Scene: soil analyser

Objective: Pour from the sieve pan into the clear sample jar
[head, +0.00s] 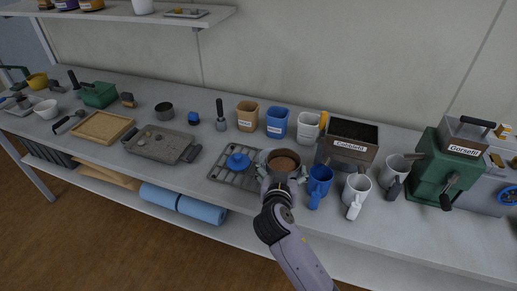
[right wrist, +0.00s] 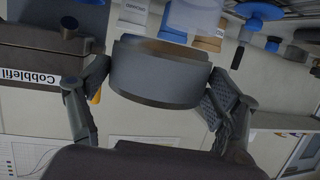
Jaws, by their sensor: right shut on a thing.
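My right gripper (head: 281,178) is shut on a round dark-grey pan (head: 284,155), which looks like the sieve pan and has brown soil in it. The pan looks about level, at the bench's front beside the grey rack; its height above the bench is hard to tell. In the right wrist view the pan (right wrist: 160,75) sits between the two fingers, with its side facing me. I cannot make out a clear sample jar with certainty; a pale labelled container (head: 307,127) stands behind and right of the pan. My left gripper is not in view.
A grey rack (head: 222,177) with a blue-knobbed lid (head: 238,161) lies left of the pan. A blue jug (head: 319,181), a white jug (head: 356,188) and a box labelled Cobblefil (head: 347,145) stand right. Tan (head: 247,116) and blue (head: 277,122) tubs stand behind.

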